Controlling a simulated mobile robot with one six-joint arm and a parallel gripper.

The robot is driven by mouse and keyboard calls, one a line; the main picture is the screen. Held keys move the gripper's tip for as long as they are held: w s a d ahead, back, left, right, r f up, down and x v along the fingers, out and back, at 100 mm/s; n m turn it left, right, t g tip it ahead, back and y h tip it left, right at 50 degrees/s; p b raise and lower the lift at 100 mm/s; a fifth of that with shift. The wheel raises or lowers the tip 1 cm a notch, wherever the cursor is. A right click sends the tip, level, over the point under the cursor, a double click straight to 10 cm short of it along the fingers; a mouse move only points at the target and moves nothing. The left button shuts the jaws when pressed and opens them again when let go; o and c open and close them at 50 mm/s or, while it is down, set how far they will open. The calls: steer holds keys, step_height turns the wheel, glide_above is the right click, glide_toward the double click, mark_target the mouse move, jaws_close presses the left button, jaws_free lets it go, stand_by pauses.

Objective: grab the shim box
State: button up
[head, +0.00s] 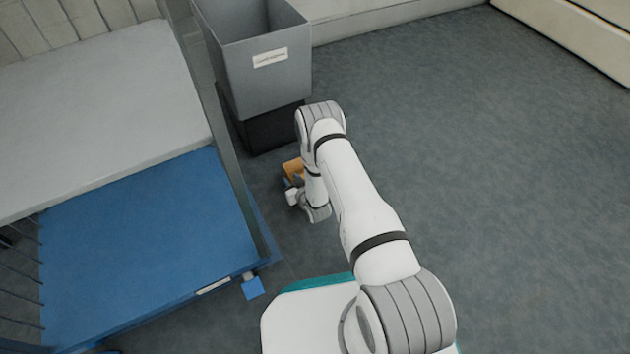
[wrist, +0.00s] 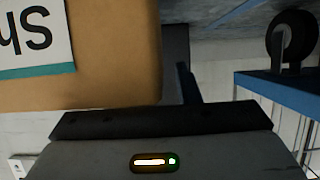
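The shim box is a tan-orange box. In the head view the box (head: 293,170) is small, low beside the end of my arm, and partly covered by it. In the wrist view the box (wrist: 110,85) fills the upper left, very close, with a white and teal label showing upside-down letters. My gripper (head: 294,190) is at the box in the head view. In the wrist view a dark finger (wrist: 187,85) shows just right of the box's edge. The other finger is hidden, so I cannot tell whether they close on the box.
A grey bin (head: 262,75) with a label stands on a dark base just beyond the box. A cart with a blue deck (head: 140,245) is at the left; its wheel (wrist: 292,38) shows in the wrist view. Grey floor (head: 500,170) is clear to the right.

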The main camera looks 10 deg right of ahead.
jaws_close()
stand_by(0.6)
